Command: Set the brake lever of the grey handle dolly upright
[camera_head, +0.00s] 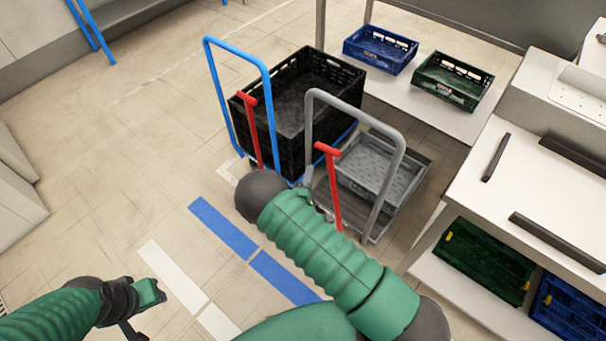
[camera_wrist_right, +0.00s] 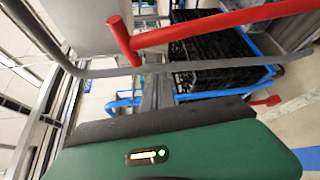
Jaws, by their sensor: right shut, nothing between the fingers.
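The grey handle dolly (camera_head: 400,150) stands near the middle, its handle a grey hoop. Its red brake lever (camera_head: 333,190) has a T-shaped top and rises beside the hoop's near side; I cannot tell its exact tilt. In the right wrist view the red lever (camera_wrist_right: 220,24) crosses above the grey handle tube (camera_wrist_right: 205,69), close in front of my gripper. My right gripper (camera_wrist_right: 157,92) is shut and empty, apart from the lever's bar. In the head view my green right arm mostly hides it. My left gripper (camera_head: 135,315) is at the lower left, its fingers unclear.
Left of it stands a blue handle dolly (camera_head: 212,85) with a black crate (camera_head: 290,140) and its own red lever (camera_head: 253,130). A grey crate (camera_head: 372,168) sits on the grey dolly. Tables with crates stand behind and right. The floor at left is clear.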

